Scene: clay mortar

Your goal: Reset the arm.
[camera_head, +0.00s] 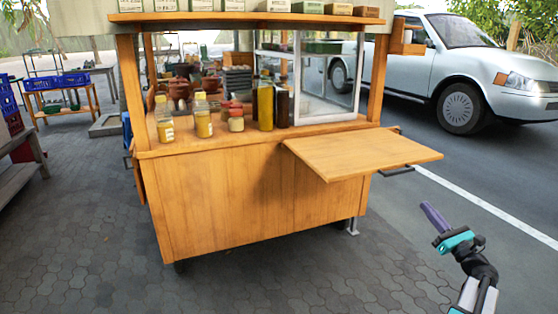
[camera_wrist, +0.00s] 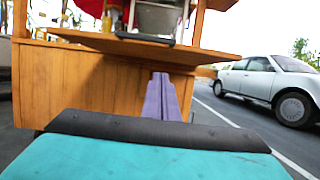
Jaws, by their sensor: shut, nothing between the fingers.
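My gripper (camera_head: 428,211) is at the lower right in the head view, with its purple fingers together and nothing between them. It is in the air, in front of and below the cart's fold-out shelf (camera_head: 365,150), apart from it. In the wrist view the shut purple fingers of my gripper (camera_wrist: 163,82) point ahead toward the wooden front of the cart. My arm reaches in from the lower right corner of the head view.
A wooden food cart (camera_head: 240,200) stands ahead, with bottles and jars on its counter and a glass case (camera_head: 328,75). A white car (camera_head: 470,65) is on the road at right. Blue crates (camera_head: 58,82) stand on a table at left. The paving in front is clear.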

